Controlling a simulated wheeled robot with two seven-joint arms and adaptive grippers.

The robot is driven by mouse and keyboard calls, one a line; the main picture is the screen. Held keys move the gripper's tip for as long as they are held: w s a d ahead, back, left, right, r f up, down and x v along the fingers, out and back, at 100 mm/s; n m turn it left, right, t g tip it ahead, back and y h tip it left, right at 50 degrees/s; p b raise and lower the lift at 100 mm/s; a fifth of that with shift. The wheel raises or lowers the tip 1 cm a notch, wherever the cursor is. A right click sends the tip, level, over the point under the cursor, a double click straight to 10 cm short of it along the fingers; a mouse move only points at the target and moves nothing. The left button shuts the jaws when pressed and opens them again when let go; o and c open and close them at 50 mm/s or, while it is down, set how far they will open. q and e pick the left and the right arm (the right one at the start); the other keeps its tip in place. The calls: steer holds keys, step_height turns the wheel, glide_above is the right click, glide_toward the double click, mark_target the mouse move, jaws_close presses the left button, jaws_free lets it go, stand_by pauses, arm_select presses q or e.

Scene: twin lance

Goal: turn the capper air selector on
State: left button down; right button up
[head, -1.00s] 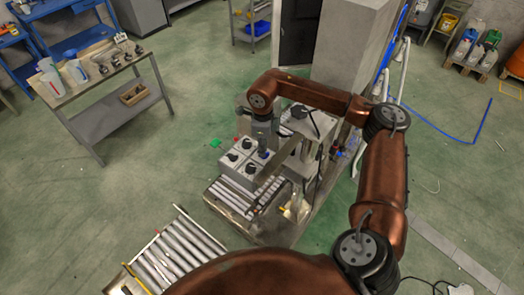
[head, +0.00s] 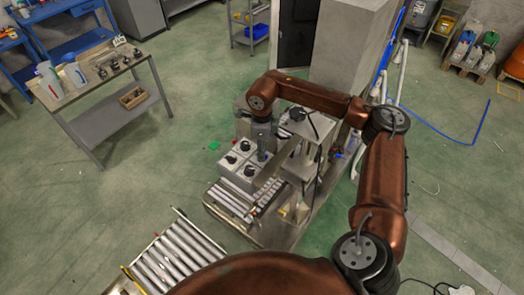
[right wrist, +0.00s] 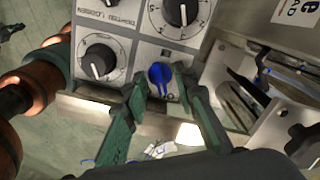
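The selector I take for the capper air selector is a blue knob (right wrist: 160,76) on a light grey plate in the right wrist view. Its pointer stands roughly upright in that picture, and a round mark shows just below it. My right gripper (right wrist: 161,82) has its two green fingers on either side of the knob, apart, with a small gap visible. Whether either finger touches it I cannot tell. In the head view my right gripper (head: 262,152) points down at the right side of the control box (head: 240,176) and hides the blue knob. My left gripper is out of view.
Black knobs (right wrist: 98,62) on neighbouring plates sit close beside the blue one. A machine frame with a post (head: 305,160) stands just right of the gripper. A roller conveyor (head: 180,250) lies in front. A grey bench (head: 110,80) stands at left, with open floor between.

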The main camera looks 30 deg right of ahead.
steer(key=shift+a, duration=0.1)
step_height(320, 180, up, 12)
stand_by(0.5)
stand_by(0.5)
